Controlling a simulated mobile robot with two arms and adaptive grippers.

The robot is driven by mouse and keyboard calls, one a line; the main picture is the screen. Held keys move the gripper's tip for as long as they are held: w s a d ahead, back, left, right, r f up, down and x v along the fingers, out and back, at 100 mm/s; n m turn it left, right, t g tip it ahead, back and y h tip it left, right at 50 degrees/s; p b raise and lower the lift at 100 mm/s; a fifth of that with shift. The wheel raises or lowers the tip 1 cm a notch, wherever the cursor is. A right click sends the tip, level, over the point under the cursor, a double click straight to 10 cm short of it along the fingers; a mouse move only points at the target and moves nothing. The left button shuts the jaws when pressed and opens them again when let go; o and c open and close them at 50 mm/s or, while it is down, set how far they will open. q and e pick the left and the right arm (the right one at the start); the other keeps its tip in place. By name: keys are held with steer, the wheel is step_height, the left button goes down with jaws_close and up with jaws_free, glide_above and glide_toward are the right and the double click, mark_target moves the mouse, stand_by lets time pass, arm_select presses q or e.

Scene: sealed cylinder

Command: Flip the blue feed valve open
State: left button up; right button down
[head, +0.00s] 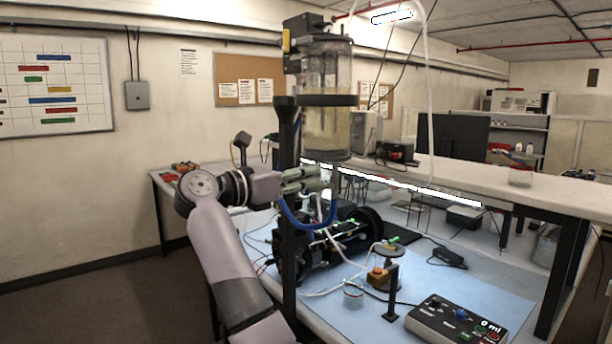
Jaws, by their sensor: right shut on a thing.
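The clear sealed cylinder (330,95) stands upright in a black ring on a dark post. A blue tube (304,228) loops below it and rises on its right end towards my right gripper (322,179). The right gripper is at the post just under the cylinder, its fingers shut on a small part there. That part is mostly hidden by the fingers; by its place it seems to be the blue feed valve, but its lever angle cannot be made out. My left gripper is not in view.
A control box (455,321) with knobs and a "0 ml" readout sits at the bench's front right. Black machinery and loose tubes crowd the area below the gripper.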

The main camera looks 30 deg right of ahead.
steer(key=c, duration=1.6)
jaws_free()
steer(key=shift+a, duration=0.15)
steer(key=a, duration=1.1)
steer(key=shift+s+a, duration=0.4)
steer(key=shift+s, duration=0.05)
